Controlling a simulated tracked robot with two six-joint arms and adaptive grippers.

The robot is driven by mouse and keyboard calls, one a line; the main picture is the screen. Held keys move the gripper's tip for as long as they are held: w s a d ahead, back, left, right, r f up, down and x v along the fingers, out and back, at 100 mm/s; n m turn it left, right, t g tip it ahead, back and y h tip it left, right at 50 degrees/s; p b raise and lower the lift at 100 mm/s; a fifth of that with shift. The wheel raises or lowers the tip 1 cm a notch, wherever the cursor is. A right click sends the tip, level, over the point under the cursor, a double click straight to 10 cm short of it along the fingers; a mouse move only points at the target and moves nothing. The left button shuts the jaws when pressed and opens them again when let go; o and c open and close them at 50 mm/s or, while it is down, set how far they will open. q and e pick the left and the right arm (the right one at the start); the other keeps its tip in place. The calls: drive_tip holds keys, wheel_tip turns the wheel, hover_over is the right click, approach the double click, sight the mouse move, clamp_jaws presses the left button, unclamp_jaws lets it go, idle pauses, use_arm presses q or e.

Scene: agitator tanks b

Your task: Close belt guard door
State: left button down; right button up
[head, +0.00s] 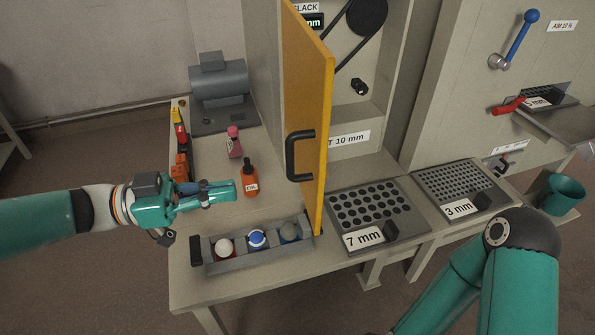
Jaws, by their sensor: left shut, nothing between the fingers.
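The belt guard door (308,110) is a tall orange-yellow panel that stands open, swung out toward me from the grey cabinet. A black handle (292,157) is on its face. Behind it the open cabinet shows a belt and pulley (367,14). My left gripper (238,191) is teal, shut and empty, to the left of the door and apart from it, above the bench. My right arm shows at the lower right, but its gripper is not in view.
An orange oil bottle (250,181) stands close to my left gripper, with a pink bottle (234,142) behind it. A tray (258,258) with several balls lies below the door. Perforated plates marked 7 mm (377,206) and 3 mm (460,186) lie to the right.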

sight(317, 179)
use_arm(q)
drive_tip(key=d, duration=0.4)
drive_tip(key=w+d+p, duration=0.1)
drive_tip(key=d, duration=0.3)
drive_tip(key=w+d, duration=0.1)
drive_tip(key=d, duration=0.3)
drive_tip(key=shift+w+d+p, duration=0.1)
drive_tip(key=shift+w+p, duration=0.15)
drive_tip(key=shift+p, duration=0.05)
drive_tip(key=shift+d, duration=0.1)
